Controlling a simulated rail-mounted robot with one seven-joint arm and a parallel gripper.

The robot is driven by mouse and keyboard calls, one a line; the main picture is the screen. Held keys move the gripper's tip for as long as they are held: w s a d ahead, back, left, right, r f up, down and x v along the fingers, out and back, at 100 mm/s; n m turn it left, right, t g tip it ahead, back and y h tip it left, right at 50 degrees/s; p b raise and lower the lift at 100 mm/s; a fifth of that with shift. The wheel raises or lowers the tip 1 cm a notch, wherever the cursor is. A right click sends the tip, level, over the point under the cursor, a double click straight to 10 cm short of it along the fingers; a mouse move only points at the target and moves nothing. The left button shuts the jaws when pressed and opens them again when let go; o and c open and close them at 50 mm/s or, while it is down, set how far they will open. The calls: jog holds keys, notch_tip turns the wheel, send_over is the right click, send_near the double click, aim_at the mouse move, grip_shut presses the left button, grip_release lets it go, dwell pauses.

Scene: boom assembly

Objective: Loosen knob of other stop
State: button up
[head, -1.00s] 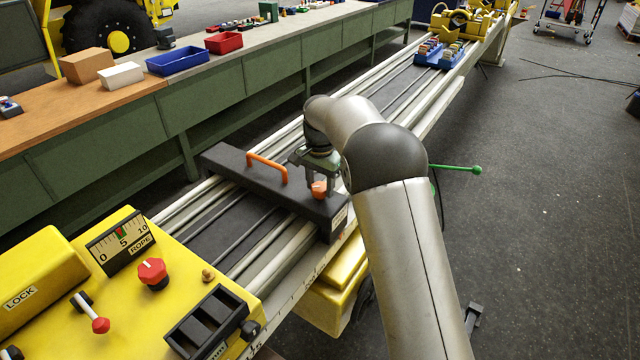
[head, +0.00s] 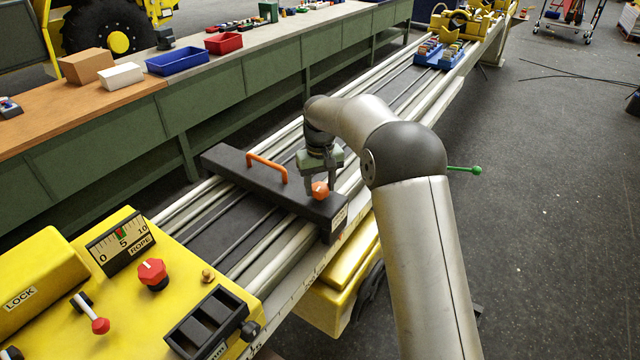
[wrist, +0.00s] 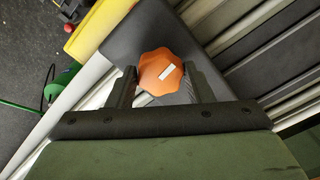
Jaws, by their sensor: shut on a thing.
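The stop is a dark grey bar (head: 232,168) lying across the rails, with an orange handle (head: 268,166) on top. Its orange lobed knob (head: 320,190) sits near the bar's right end. In the wrist view the knob (wrist: 161,73) shows a white mark on its top and lies between the two dark fingers. My gripper (head: 322,188) points down over the bar and is shut on the knob from both sides. The knob's underside is hidden.
A yellow console (head: 120,290) with a red knob (head: 152,272) and a lever stands at the near left. Blue trays (head: 430,52) with small parts sit farther along the rails. A green workbench (head: 210,95) runs along the left. The floor at right is open.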

aim_at(320, 187)
jog(key=n, duration=0.6)
jog(key=shift+n, duration=0.3)
jog(key=n+p, duration=0.1)
jog(key=n, duration=0.4)
jog(key=shift+n, duration=0.3)
jog(key=o, duration=1)
notch_tip(320, 187, up, 17)
jog(key=shift+r+b, duration=0.2)
jog(key=shift+b, duration=0.15)
